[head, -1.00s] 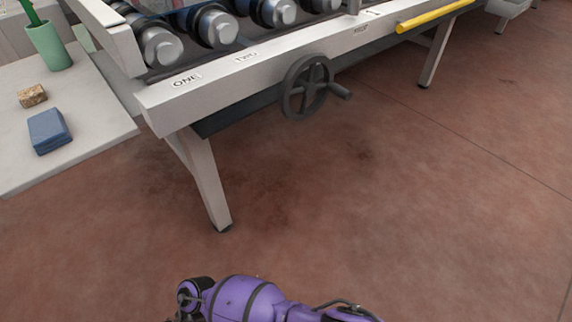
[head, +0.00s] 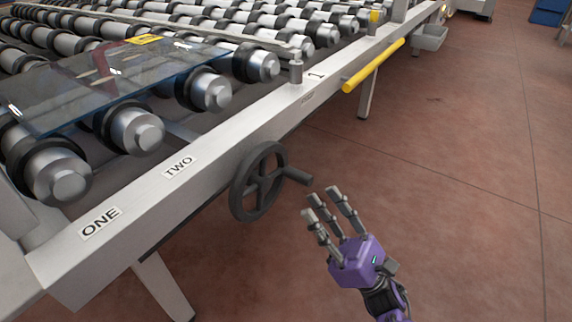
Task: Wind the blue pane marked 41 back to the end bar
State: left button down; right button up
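A blue-tinted glass pane (head: 115,80) lies flat on the rollers at the left, with a yellow label (head: 144,39) near its far edge; I cannot read the label's mark. A dark handwheel (head: 258,180) with a side handle (head: 299,176) is mounted on the front of the frame rail. My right gripper (head: 330,207) is purple with grey fingers. It is open and empty, just right of and below the wheel's handle, apart from it. My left gripper is not in view. I cannot make out which part is the end bar.
The conveyor's front rail (head: 215,145) carries signs ONE (head: 100,222) and TWO (head: 179,167). A yellow bar (head: 373,65) runs along the rail farther right. A grey bin (head: 430,38) hangs beyond it.

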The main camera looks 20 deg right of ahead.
aim_at(301, 178)
jog(key=x, duration=0.7)
jog(key=shift+d+r+p, duration=0.15)
jog(key=shift+r+p, duration=0.25)
jog(key=shift+r, duration=0.2)
grip_shut()
